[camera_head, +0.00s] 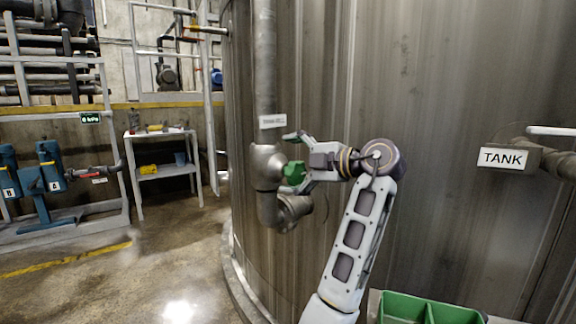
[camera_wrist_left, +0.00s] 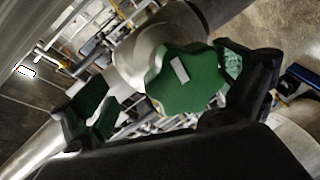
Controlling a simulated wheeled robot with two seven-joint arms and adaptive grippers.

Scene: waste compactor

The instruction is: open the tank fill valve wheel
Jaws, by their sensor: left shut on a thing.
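The green valve wheel (camera_head: 294,173) sits on a grey pipe fitting (camera_head: 267,165) on the front of the tall metal tank. My left gripper (camera_head: 292,161) is at the wheel, reaching in from the right, with its fingers on either side of it. In the left wrist view, the lobed wheel (camera_wrist_left: 187,80) has a white mark on its face. It lies against the right finger of the gripper (camera_wrist_left: 165,95), while a gap shows toward the left finger. My right gripper is not in view.
The tank wall (camera_head: 420,120) stands close behind my arm. A "TANK" sign (camera_head: 502,158) is on a pipe at right. A green bin (camera_head: 402,308) is at the bottom right. A shelf (camera_head: 163,172) and blue pumps (camera_head: 30,178) stand at left, with open floor between.

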